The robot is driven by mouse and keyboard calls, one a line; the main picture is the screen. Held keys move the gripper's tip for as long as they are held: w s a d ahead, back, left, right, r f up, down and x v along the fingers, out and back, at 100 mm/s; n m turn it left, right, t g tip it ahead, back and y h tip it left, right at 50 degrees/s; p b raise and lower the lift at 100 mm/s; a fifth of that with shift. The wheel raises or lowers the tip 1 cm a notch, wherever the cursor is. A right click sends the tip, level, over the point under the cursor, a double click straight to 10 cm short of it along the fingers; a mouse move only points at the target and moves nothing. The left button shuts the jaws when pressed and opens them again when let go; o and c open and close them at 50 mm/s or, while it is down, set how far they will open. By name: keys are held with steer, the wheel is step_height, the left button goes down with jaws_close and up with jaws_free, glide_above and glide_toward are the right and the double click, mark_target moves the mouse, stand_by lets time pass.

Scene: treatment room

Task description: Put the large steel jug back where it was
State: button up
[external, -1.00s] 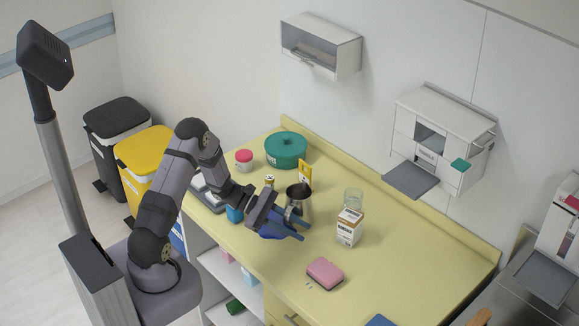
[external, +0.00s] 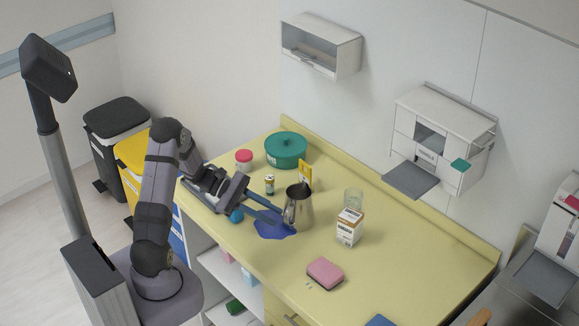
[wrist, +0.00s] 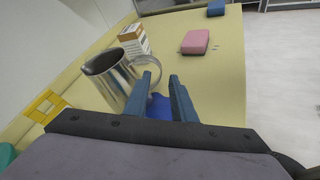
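The large steel jug (external: 303,212) stands upright on the yellow counter, its handle towards my gripper. In the wrist view the jug (wrist: 115,83) is at upper left, with a dark opening and a curved handle. My gripper (external: 284,218) is low over the counter, left of the jug, fingers pointing at the handle side. In the wrist view my gripper (wrist: 161,79) has its fingers apart, with the handle at the left fingertip. Whether the handle touches a finger I cannot tell. A blue flat patch (external: 272,229) lies under the fingers.
A white-orange box (external: 348,228) and a clear glass (external: 353,198) stand right of the jug. A yellow item (external: 305,174) stands behind it. A small bottle (external: 269,184), green pot (external: 286,150) and red-lidded jar (external: 243,160) are farther back. A pink sponge (external: 325,273) lies in front.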

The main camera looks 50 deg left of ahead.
steer(key=shift+v, duration=1.35)
steer(key=shift+s+d+g, duration=0.2)
steer(key=shift+d+g, duration=0.1)
steer(key=shift+d, duration=0.05)
steer(key=s+d+m+g+y, duration=0.1)
steer(key=s+d+m+g, duration=0.1)
steer(key=s, duration=0.1)
steer(key=s+d+f+m+g+y, duration=0.1)
steer(key=s+d+m+g, duration=0.1)
steer(key=d, duration=0.1)
steer(key=s+d+m+g+y, duration=0.1)
steer(key=s+d+m+g, duration=0.1)
steer(key=s, duration=0.1)
steer(key=shift+s+d+f, duration=0.3)
steer(key=shift+d+f, duration=0.1)
steer(key=s+a+f+m+y, duration=0.1)
steer(key=s+m+y, duration=0.8)
steer(key=m, duration=0.3)
steer(key=shift+a+m, duration=0.3)
